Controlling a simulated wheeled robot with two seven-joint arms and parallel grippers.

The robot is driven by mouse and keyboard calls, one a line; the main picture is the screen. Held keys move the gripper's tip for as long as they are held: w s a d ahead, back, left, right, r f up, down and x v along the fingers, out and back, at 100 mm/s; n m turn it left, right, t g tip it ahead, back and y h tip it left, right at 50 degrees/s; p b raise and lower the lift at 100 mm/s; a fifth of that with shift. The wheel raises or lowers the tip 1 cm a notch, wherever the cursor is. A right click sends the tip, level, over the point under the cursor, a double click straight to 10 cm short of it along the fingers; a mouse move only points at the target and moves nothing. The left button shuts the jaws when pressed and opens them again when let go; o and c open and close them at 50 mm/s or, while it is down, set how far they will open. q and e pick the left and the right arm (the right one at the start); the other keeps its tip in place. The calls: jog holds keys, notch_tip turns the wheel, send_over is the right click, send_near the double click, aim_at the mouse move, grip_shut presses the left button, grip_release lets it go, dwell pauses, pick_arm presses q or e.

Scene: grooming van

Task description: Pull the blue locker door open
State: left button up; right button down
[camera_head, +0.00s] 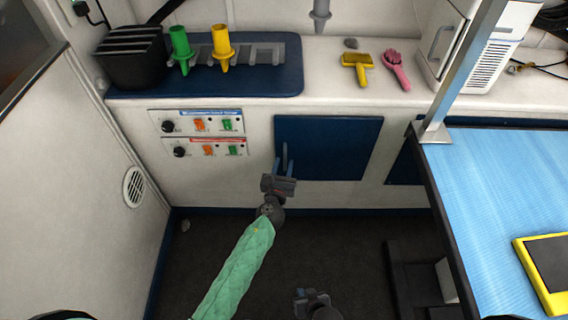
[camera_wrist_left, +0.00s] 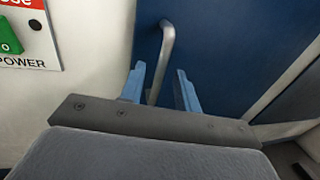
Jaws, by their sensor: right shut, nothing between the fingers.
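The blue locker door (camera_head: 340,145) is set in the white cabinet front and looks closed. In the left wrist view the door (camera_wrist_left: 230,50) fills the middle, with a grey bar handle (camera_wrist_left: 167,42) standing upright near its left edge. My left gripper (camera_head: 284,166) is at the door's left side. In the wrist view its two blue fingers (camera_wrist_left: 160,88) are apart, with the lower part of the handle showing between them. Contact with the handle cannot be told. My right gripper (camera_head: 311,299) is shut and empty, low over the dark floor.
Two switch panels (camera_head: 203,147) are left of the door. A counter above holds a dark blue mat (camera_head: 240,88) with green and yellow nozzles, a yellow brush (camera_head: 357,68) and a pink brush (camera_head: 395,68). A blue-topped table (camera_head: 490,200) stands right. Dark floor lies below the door.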

pick_arm(q)
jog(key=shift+w, duration=0.5)
jog(key=shift+d, duration=0.1)
grip_shut()
